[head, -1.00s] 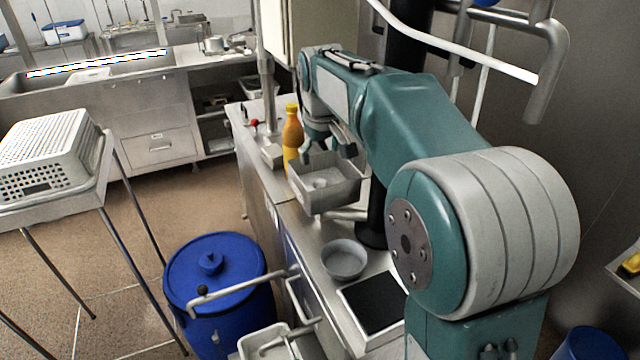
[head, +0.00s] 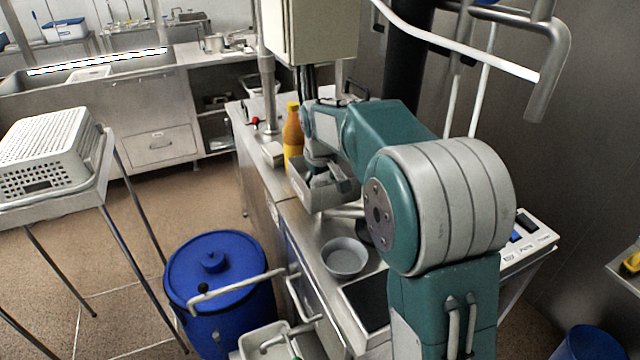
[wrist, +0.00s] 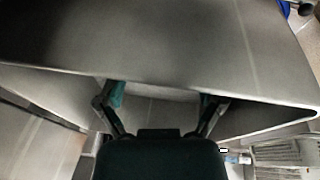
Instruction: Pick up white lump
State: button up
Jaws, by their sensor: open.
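The grey metal bin (head: 325,201) stands on the steel counter in the head view. My gripper (head: 322,180) reaches down into it from above. In the wrist view its two fingers (wrist: 160,98) are spread apart, with teal pads. The bin's wall (wrist: 170,45) fills the upper part of that view. A pale patch shows between the fingers, but I cannot tell whether it is the white lump or the bin's floor. In the head view the lump is hidden behind the gripper and the bin wall.
An orange bottle (head: 293,135) stands close behind the bin. A round grey bowl (head: 345,258) sits on the counter in front of it. A blue lidded drum (head: 215,270) stands on the floor, and a white perforated basket (head: 45,150) rests on a stand at left.

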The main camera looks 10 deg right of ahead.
aim_at(320, 179)
jog(key=c, duration=1.2)
jog(key=shift+r, duration=0.15)
jog(key=shift+r, duration=0.25)
notch_tip(320, 179, up, 2)
jog(key=shift+r, duration=0.25)
jog(key=s+r, duration=0.9)
jog(key=s, duration=0.5)
jog(key=shift+a+r, duration=0.2)
jog(key=shift+r, duration=0.2)
